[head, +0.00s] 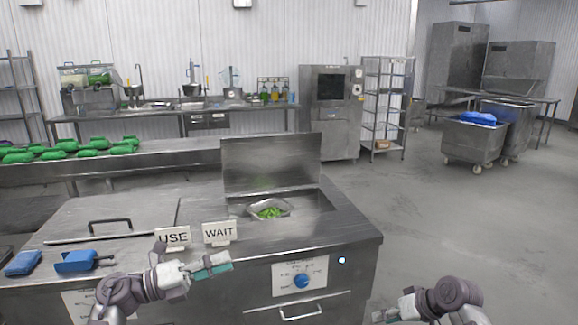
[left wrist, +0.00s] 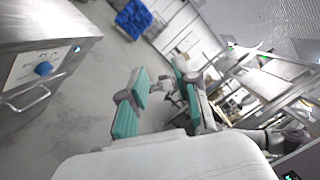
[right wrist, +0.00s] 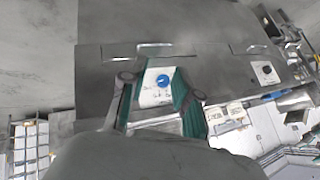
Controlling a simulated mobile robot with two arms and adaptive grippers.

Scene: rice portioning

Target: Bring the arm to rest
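My left gripper (head: 208,266) is held in front of the near edge of the steel counter, just below the USE and WAIT signs. In the left wrist view its teal-padded fingers (left wrist: 165,88) are apart with nothing between them. My right gripper (head: 392,312) is low at the bottom edge of the head view, right of the counter and over the floor. In the right wrist view its fingers (right wrist: 155,88) are apart and empty, with a blue knob on the counter front visible beyond the gap.
The steel counter (head: 290,232) has an open well with a pan of green food (head: 269,210). Green items line the left table (head: 180,152).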

